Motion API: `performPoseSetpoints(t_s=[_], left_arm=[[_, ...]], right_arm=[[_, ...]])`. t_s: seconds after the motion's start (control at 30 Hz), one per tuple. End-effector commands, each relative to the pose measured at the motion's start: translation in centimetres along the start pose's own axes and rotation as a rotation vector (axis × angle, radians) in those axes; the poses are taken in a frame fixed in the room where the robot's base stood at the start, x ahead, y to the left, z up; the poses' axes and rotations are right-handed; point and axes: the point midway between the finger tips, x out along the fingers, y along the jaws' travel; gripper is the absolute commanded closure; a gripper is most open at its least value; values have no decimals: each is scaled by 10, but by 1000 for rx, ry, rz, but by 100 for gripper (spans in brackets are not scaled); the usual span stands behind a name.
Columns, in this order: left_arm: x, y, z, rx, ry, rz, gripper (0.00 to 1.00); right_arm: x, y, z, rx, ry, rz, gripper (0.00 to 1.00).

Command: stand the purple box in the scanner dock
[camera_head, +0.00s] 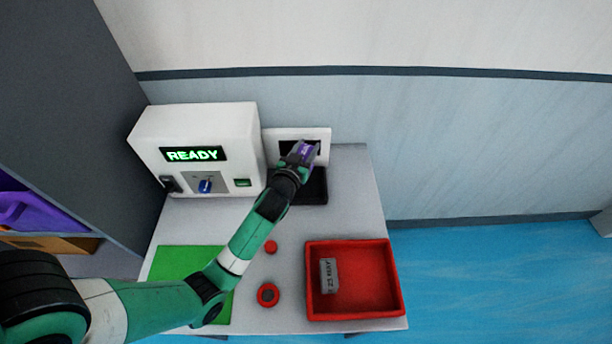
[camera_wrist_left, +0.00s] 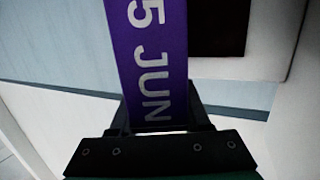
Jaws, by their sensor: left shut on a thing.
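The purple box (camera_head: 303,152) is in my left gripper (camera_head: 299,160), in front of the white frame with a dark opening at the back of the table. In the left wrist view the purple box (camera_wrist_left: 150,60) fills the middle, with white lettering "5 JUN" along it. The left gripper (camera_wrist_left: 158,122) is shut on its lower end. The scanner dock seems to be the white frame (camera_head: 324,133) with the black tray (camera_head: 316,188) below it. The arm and gripper partly hide both. Whether the box touches the dock cannot be told. My right gripper is not in view.
A white machine (camera_head: 200,125) with a lit READY display stands left of the frame. A red tray (camera_head: 375,280) holding a grey box (camera_head: 329,275) is at the front right. A green mat (camera_head: 175,262) and two red round pieces (camera_head: 268,294) lie on the grey table.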

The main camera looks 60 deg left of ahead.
Motion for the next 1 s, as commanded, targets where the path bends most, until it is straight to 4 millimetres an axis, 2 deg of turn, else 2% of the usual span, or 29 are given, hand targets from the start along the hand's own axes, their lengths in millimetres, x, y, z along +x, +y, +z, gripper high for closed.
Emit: performPoseSetpoints(t_s=[0.03,0.07,0.3,0.5,0.9,0.93,1.0], left_arm=[[2,0,16,0,-1,1,100],[3,0,21,1,0,1,100],[5,1,30,-1,2,2,100],[10,0,64,1,0,1,100],[10,1,68,-1,2,2,100],[10,1,66,-1,1,2,47],[10,1,66,-1,1,2,35]], right_arm=[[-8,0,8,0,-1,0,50],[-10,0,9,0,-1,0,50],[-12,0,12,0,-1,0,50],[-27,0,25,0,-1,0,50],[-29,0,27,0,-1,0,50],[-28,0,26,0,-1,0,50],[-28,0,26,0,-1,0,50]])
